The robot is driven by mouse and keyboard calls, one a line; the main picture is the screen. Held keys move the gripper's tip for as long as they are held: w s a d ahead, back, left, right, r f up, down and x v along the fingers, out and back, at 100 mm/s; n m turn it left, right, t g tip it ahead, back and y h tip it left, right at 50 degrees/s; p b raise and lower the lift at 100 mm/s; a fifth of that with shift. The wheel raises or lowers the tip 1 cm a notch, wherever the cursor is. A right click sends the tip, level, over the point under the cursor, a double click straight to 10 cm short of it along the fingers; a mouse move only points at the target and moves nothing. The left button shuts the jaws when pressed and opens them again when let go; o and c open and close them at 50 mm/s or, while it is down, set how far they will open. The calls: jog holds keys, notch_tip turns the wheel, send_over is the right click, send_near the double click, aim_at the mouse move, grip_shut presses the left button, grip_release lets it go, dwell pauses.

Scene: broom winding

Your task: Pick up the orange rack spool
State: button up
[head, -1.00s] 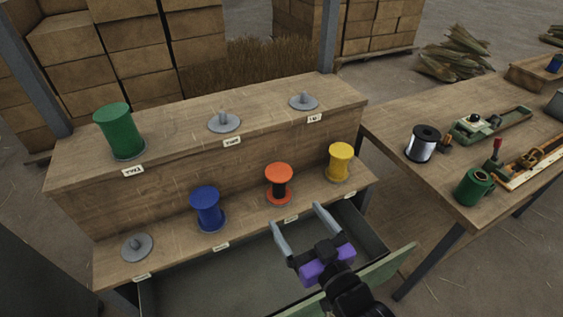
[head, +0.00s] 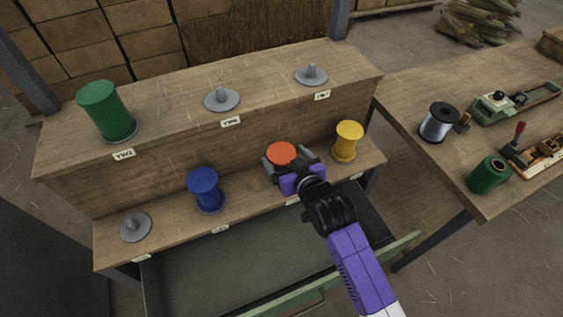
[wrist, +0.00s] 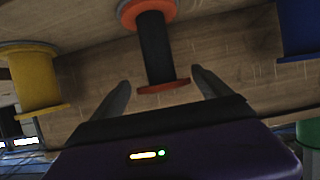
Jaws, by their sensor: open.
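The orange spool (head: 281,153) stands upright on the lower shelf of the wooden rack (head: 180,143), between the blue and yellow spools. In the wrist view the orange spool (wrist: 154,48) shows orange flanges and a dark core. My gripper (head: 283,168) is at the spool, with its fingers apart on either side of it. In the wrist view my gripper (wrist: 158,92) has one finger to each side of the spool's near flange, with gaps visible. In the head view the gripper hides most of the spool below its top flange.
The blue spool (head: 206,190) and yellow spool (head: 347,141) stand on either side. A green spool (head: 106,111) and bare pegs are on the rack. Below is an open drawer (head: 240,265). A side table (head: 440,85) at right holds tools and spools.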

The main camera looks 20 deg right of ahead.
aim_at(279, 152)
jog(key=shift+a+p+x, duration=0.2)
jog(key=shift+p+x, duration=0.3)
jog(key=shift+x, duration=2.05)
jog(key=shift+c, duration=0.5)
jog(key=c, duration=1.3)
jog(key=shift+c, duration=0.2)
